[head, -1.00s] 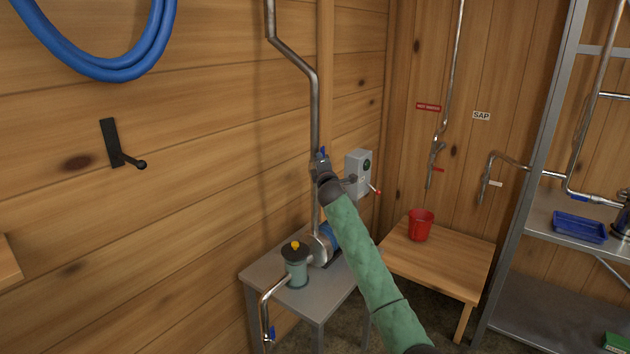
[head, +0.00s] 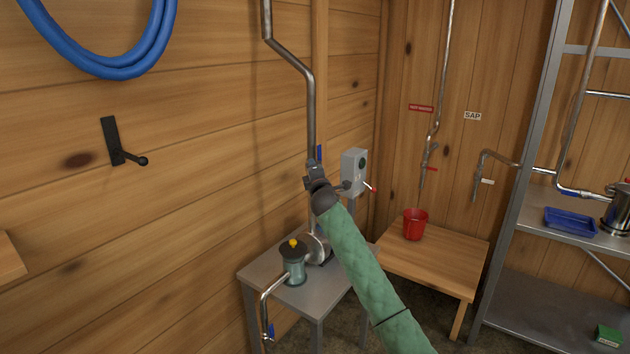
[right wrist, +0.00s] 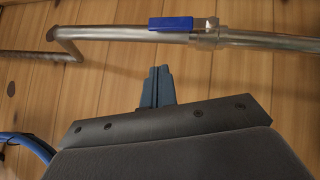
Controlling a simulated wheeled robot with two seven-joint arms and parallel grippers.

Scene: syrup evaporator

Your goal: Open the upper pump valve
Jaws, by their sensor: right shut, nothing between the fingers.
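The upper pump valve sits on the vertical steel pipe (head: 311,110) above the pump. Its blue lever (head: 319,152) points up along the pipe in the head view. In the right wrist view the lever (right wrist: 171,23) lies parallel to the pipe, beside the valve body (right wrist: 207,36). My right gripper (head: 313,170) is in front of the pipe, just below the lever, and covers the valve body in the head view. In the right wrist view its fingers (right wrist: 157,75) are shut and empty, with a gap visible between them and the lever. My left gripper is not in view.
The pump with its teal strainer (head: 294,264) stands on a grey table (head: 306,296); a lower blue-handled valve (head: 270,331) hangs at its left. A grey switch box (head: 354,163) with a red-tipped lever is close right of my gripper. A red bucket (head: 415,224) stands on a wooden bench (head: 440,264).

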